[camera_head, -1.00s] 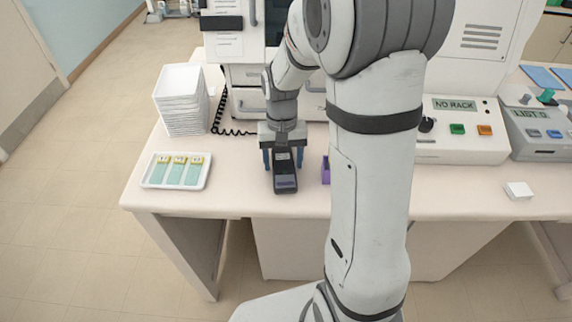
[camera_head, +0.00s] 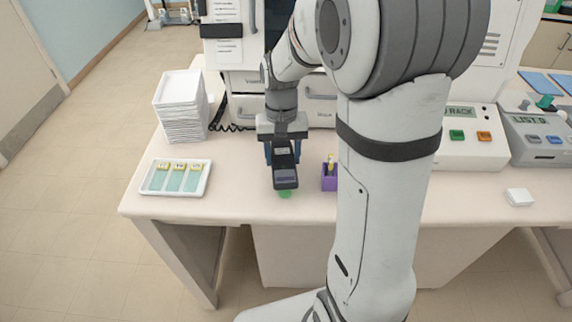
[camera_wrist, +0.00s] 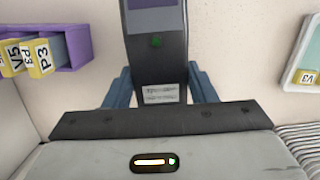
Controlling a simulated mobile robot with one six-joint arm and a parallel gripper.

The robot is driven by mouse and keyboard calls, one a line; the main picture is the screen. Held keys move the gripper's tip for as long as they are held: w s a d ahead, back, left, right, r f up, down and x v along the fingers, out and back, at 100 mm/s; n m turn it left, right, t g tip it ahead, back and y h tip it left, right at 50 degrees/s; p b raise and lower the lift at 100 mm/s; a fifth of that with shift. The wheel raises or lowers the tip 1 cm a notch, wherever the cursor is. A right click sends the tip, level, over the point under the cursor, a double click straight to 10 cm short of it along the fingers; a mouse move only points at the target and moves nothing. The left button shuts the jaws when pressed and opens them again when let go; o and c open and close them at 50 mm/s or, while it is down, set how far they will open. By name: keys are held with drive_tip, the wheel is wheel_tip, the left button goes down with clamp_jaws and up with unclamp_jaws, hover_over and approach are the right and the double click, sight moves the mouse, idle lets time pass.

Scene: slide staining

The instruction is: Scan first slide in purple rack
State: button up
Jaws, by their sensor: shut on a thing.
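My gripper (camera_head: 283,152) is shut on a dark handheld scanner (camera_head: 286,178), held upright near the table's front edge. The purple rack (camera_head: 329,184) stands on the table just right of the scanner, partly behind my arm. In the wrist view the purple rack (camera_wrist: 92,45) is at the upper left. It holds several slides with yellow labels; one reads V5 (camera_wrist: 12,55) and another P3 (camera_wrist: 42,55). The scanner is apart from the rack.
A white tray (camera_head: 150,190) with three yellow-labelled slides lies left on the table. A stack of white trays (camera_head: 181,108) stands behind it. Machines with buttons (camera_head: 470,150) stand at the right. A small white block (camera_head: 519,196) lies front right.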

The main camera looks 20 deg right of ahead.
sight(285, 155)
wheel_tip(285, 155, up, 5)
drive_tip(key=shift+f, duration=0.1)
drive_tip(key=shift+d+r, duration=0.35)
drive_tip(key=shift+r, duration=0.25)
drive_tip(key=s+d+r+p, duration=0.2)
drive_tip(key=d+r+p, duration=0.1)
drive_tip(key=d, duration=0.7)
drive_tip(key=s+d+r+p, duration=0.2)
drive_tip(key=d+r+p, duration=0.1)
drive_tip(key=d, duration=0.8)
drive_tip(key=shift+s+d+r+p, duration=0.25)
drive_tip(key=shift+d+r+p, duration=0.05)
drive_tip(key=shift+r, duration=0.1)
wheel_tip(285, 155, up, 3)
drive_tip(key=shift+f+p, duration=0.1)
drive_tip(key=shift+p, duration=1.1)
drive_tip(key=shift+a, duration=0.1)
